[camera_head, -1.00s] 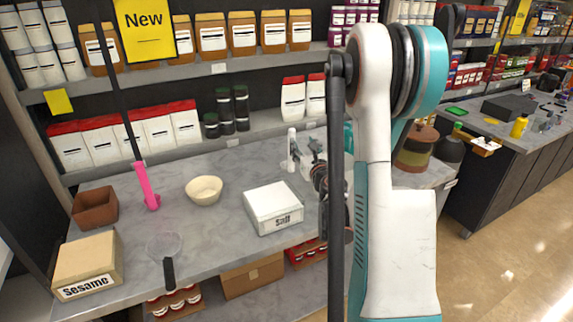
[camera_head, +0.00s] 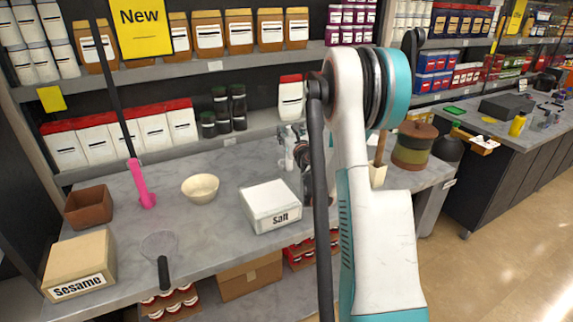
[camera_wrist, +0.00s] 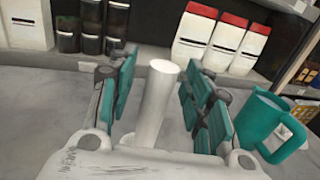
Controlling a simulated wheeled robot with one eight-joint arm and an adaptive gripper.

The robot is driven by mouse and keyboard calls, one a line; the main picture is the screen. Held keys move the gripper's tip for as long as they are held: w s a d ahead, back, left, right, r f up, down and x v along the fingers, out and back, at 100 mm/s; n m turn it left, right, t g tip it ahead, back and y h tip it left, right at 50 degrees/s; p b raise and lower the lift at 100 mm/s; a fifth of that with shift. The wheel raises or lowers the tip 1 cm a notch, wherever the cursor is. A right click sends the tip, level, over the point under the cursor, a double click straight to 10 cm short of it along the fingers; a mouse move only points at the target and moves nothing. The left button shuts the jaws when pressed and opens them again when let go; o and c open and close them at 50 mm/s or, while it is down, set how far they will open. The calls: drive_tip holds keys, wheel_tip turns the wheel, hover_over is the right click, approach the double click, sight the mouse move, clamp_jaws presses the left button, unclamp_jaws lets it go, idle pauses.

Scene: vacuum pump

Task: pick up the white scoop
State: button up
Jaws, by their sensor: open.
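The white scoop (camera_head: 289,152) stands on the grey counter behind the salt box, its pale round handle upright. In the wrist view the handle of the white scoop (camera_wrist: 156,95) rises between the two teal-padded fingers of my gripper (camera_wrist: 160,68). The fingers are spread, with a gap on each side of the handle. The scoop's lower end is hidden by the gripper body. In the head view my gripper (camera_head: 293,138) is at the scoop, small and partly covered by my arm.
The salt box (camera_head: 270,206) stands just in front, with a cream bowl (camera_head: 201,188) and pink scoop (camera_head: 141,184) to the left. A teal mug (camera_wrist: 262,122) is right of my gripper. Jars (camera_wrist: 90,25) and red-topped packages (camera_wrist: 195,32) line the shelf behind.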

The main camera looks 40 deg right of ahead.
clamp_jaws()
drive_tip(key=shift+r, duration=0.2)
